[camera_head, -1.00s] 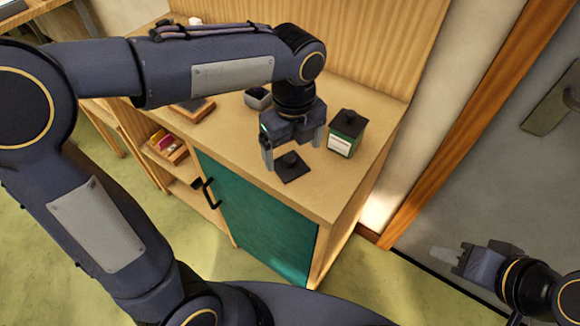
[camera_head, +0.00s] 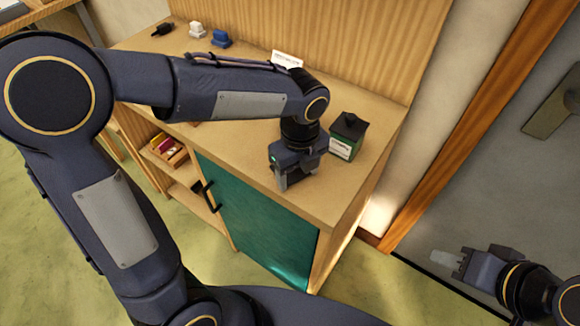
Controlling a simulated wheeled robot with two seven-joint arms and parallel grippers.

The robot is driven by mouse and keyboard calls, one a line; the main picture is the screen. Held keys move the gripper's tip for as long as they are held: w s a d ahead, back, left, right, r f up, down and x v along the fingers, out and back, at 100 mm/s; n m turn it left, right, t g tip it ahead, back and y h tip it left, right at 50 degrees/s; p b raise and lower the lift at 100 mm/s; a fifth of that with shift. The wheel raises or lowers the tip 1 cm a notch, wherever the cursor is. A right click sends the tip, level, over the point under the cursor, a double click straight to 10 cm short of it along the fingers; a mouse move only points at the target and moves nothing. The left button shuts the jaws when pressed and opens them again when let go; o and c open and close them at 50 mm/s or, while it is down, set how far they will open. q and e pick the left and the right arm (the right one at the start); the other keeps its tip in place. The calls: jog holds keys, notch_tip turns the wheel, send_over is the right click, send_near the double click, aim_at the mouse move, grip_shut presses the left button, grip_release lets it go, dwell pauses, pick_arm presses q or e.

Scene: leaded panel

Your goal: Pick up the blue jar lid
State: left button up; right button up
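My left gripper (camera_head: 296,184) points down at the counter top near its front edge. The dark square lid with a knob seen there earlier is hidden behind the gripper now, and I cannot tell whether the fingers are around it, or whether it is blue. A green jar (camera_head: 340,146) with a white label and a dark knobbed lid (camera_head: 349,124) stands upright just right of the gripper, apart from it. My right gripper (camera_head: 446,257) is off to the lower right, away from the counter; its finger spacing is unclear.
The wooden counter (camera_head: 360,185) has a green cabinet door (camera_head: 255,220) with a black handle (camera_head: 208,195) below. Behind my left arm are a black item (camera_head: 162,29), a white item (camera_head: 197,29), a blue item (camera_head: 220,39) and a white card (camera_head: 287,59). A wooden back panel rises behind.

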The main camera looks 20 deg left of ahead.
pick_arm(q)
jog(key=c, duration=0.3)
jog(key=shift+r, duration=0.1)
